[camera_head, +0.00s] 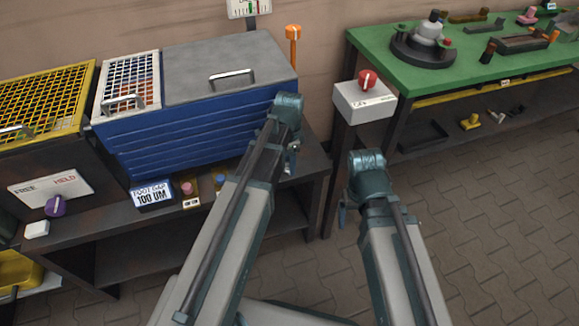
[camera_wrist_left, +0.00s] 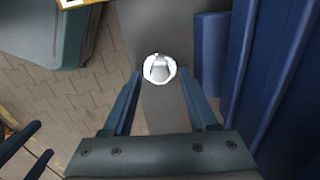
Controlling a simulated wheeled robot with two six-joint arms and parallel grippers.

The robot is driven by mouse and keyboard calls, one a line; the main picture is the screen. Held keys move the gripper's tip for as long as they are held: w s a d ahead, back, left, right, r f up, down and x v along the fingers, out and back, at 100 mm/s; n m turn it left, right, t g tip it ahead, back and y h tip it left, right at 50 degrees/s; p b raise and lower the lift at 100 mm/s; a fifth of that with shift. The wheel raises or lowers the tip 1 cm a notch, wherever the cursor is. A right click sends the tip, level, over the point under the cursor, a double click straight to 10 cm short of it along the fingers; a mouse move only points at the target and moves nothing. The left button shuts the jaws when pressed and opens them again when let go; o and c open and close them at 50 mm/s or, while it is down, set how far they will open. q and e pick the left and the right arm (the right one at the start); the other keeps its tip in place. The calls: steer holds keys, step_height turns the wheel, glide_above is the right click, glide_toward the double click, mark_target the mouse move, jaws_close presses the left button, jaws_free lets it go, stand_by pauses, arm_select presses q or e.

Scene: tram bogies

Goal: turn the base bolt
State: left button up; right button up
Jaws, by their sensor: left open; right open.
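A round white-rimmed part with a grey metal middle, which looks like the base bolt (camera_wrist_left: 159,69), shows in the left wrist view on a dark grey ledge beside the blue machine. My left gripper (camera_wrist_left: 161,80) is open, with one finger on each side of it in that view; I cannot tell whether they touch it. In the head view my left gripper (camera_head: 291,165) is at the right end of the blue machine (camera_head: 190,135), and the bolt is hidden there. My right gripper (camera_head: 343,212) hangs empty over the floor, its fingers barely visible.
A display reading "FOOT GAP 100 UM" (camera_head: 152,196) stands on the dark bench (camera_head: 95,232). A FREE/HELD panel (camera_head: 52,188) with a purple knob (camera_head: 55,205) is at left. A white box with a red knob (camera_head: 367,80) and a green bench (camera_head: 400,60) stand at right.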

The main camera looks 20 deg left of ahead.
arm_select(q)
steer(key=shift+c, duration=0.3)
jaws_close()
stand_by(0.3)
steer(key=n, duration=0.6)
steer(key=shift+a+n, duration=0.1)
steer(key=shift+n, duration=0.3)
steer(key=n, duration=0.3)
steer(key=shift+n, duration=0.3)
steer(key=shift+a+n, duration=0.1)
steer(key=shift+n, duration=1.9)
